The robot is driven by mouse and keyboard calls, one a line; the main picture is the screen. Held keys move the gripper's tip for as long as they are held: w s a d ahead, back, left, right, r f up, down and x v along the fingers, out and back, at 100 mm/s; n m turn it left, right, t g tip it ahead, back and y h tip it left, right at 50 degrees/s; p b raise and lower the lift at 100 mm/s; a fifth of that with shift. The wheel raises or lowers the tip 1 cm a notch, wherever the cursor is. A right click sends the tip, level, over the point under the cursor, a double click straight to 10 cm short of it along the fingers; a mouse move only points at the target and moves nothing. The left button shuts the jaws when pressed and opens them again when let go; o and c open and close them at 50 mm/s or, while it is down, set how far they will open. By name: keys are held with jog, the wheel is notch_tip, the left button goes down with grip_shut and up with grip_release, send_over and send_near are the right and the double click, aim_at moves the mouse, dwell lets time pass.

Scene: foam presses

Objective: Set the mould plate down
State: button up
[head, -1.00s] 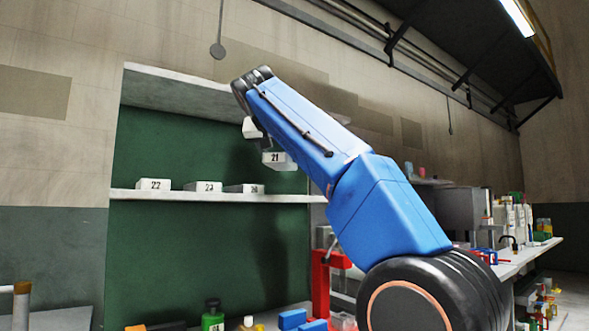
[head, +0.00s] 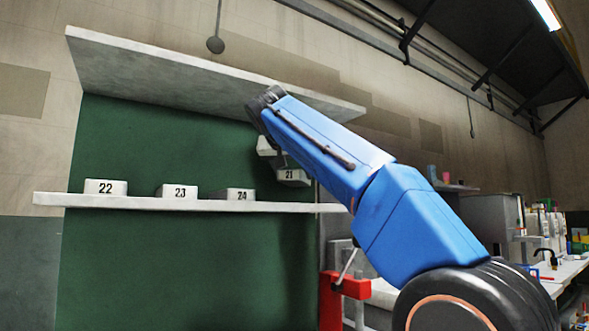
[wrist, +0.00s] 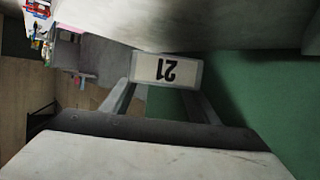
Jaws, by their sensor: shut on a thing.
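The mould plate (head: 292,176) is a small pale block marked 21. My gripper (head: 283,168) is shut on it and holds it above the right part of the white shelf (head: 140,203), to the right of plate 24. Whether it touches the shelf cannot be told in the head view. In the wrist view the plate (wrist: 166,71), its number upside down, sits between the two fingers (wrist: 165,100). My blue arm hides part of the gripper in the head view.
A red press (head: 333,300) stands below right. The shelf is bare right of plate 24.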

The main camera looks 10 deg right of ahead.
jog(key=shift+f, duration=2.5)
jog(key=shift+f, duration=0.55)
jog(key=o, duration=1.6)
jog(key=v, duration=1.7)
jog(key=shift+s+a, duration=0.2)
